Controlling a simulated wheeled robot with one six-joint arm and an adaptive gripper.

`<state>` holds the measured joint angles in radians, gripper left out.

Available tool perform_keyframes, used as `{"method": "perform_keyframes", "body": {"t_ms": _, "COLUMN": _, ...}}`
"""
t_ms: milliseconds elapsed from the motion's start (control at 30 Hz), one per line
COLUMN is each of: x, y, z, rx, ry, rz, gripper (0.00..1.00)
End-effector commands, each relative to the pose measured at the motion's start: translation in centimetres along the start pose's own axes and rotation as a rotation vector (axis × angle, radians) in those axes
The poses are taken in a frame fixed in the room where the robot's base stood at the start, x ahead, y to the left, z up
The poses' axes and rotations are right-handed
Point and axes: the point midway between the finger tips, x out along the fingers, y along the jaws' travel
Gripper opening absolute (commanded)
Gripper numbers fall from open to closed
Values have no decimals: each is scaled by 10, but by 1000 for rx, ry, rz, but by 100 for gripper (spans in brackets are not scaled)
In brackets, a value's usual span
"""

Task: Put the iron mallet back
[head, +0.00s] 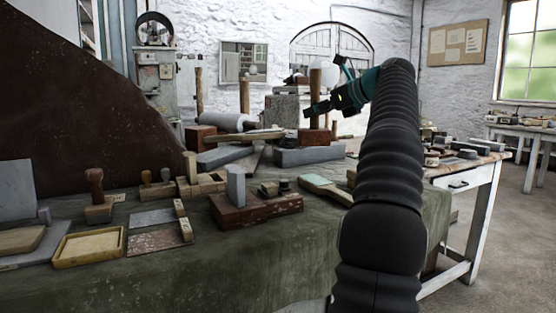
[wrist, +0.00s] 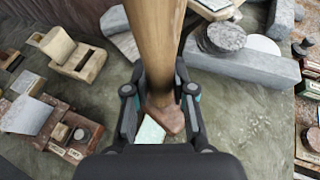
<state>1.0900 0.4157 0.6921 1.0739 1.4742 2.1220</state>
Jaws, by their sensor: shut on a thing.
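My gripper (head: 314,109) is shut on an upright wooden handle (head: 315,88), which I take to be the iron mallet's. In the wrist view the handle (wrist: 157,45) runs from the top edge down between the fingers (wrist: 160,108).
The green-covered bench (head: 250,262) holds grey stone blocks (head: 308,155), a red brick-like block (head: 255,207), a green-backed brush (head: 325,189) and a yellow tray (head: 89,247). Other wooden posts (head: 244,95) stand behind. Some cloth is bare at the front.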

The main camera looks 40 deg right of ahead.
Motion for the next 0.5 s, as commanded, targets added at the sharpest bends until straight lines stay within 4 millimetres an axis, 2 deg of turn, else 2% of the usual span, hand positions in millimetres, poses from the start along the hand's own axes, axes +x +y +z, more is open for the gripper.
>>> {"method": "perform_keyframes", "body": {"t_ms": 167, "x": 17, "y": 13, "z": 0, "rx": -4, "ry": -4, "rz": 5, "gripper": 0}}
{"method": "perform_keyframes", "body": {"t_ms": 500, "x": 71, "y": 40, "z": -12, "rx": -3, "ry": -4, "rz": 4, "gripper": 0}}
